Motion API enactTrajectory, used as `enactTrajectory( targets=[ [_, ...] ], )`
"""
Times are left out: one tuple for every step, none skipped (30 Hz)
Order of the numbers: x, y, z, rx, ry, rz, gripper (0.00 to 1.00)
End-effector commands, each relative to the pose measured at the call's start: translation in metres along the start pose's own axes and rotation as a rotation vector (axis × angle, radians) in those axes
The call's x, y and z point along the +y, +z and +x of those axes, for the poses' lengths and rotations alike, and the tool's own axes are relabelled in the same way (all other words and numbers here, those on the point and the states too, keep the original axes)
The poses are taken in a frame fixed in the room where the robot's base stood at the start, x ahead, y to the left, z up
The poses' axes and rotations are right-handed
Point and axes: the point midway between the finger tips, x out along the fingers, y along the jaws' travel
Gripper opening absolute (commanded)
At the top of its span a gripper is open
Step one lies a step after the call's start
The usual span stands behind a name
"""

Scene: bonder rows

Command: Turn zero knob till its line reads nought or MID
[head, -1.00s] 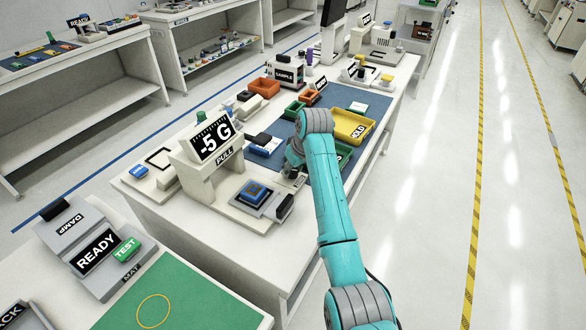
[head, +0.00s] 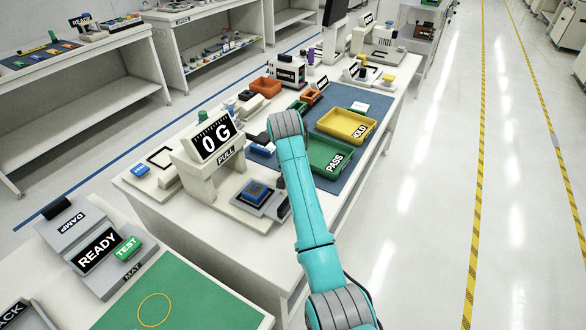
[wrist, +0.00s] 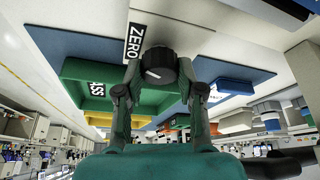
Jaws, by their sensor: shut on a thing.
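The pull tester (head: 197,176) stands on the near bench, and its display (head: 214,136) reads "0 G" in the head view. The dark round zero knob (wrist: 158,67) shows in the wrist view beside a black "ZERO" label (wrist: 135,42). A short pale line is on the knob's face, lying close to level in the picture. My gripper (wrist: 159,72) has its two fingers on either side of the knob and is shut on it. In the head view my teal arm hides the knob and the gripper.
A blue part (head: 255,191) sits on the tester's base. The green PASS tray (head: 330,155) and yellow HOLD tray (head: 346,124) lie on a blue mat to the right of my arm. The front bench holds a READY unit (head: 97,250). The aisle floor (head: 430,200) is clear.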

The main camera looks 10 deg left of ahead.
Motion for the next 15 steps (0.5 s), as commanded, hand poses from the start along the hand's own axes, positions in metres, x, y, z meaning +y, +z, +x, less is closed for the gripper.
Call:
enactTrajectory(
  targets=[
    [-0.0003, -0.0003, -0.0002, 0.0, 0.006, 0.016, 0.03],
    [-0.0003, -0.0003, -0.0002, 0.0, 0.01, 0.025, 0.03],
    [-0.0002, -0.0003, -0.0002, 0.0, 0.014, 0.035, 0.03],
    [-0.0002, -0.0003, -0.0002, 0.0, 0.017, 0.042, 0.03],
    [-0.0001, -0.0003, -0.0002, 0.0, 0.02, 0.048, 0.03],
    [-0.0001, -0.0002, -0.0002, 0.0, 0.023, 0.054, 0.03],
    [-0.0001, -0.0002, -0.0001, 0.0, 0.024, 0.057, 0.03],
    [-0.0001, -0.0002, -0.0001, 0.0, 0.026, 0.061, 0.03],
    [-0.0001, -0.0001, -0.0001, 0.0, 0.027, 0.064, 0.03],
    [-0.0001, -0.0001, -0.0001, 0.0, 0.028, 0.066, 0.03],
    [-0.0001, -0.0001, 0.0, 0.0, 0.028, 0.068, 0.03],
    [-0.0001, -0.0001, 0.0, 0.0, 0.028, 0.069, 0.03],
    [-0.0001, 0.0, 0.0, 0.0, 0.029, 0.069, 0.03],
    [-0.0001, 0.0, 0.0, 0.0, 0.029, 0.069, 0.03],
    [-0.0002, 0.0, 0.0, 0.0, 0.029, 0.069, 0.03]
  ],
)
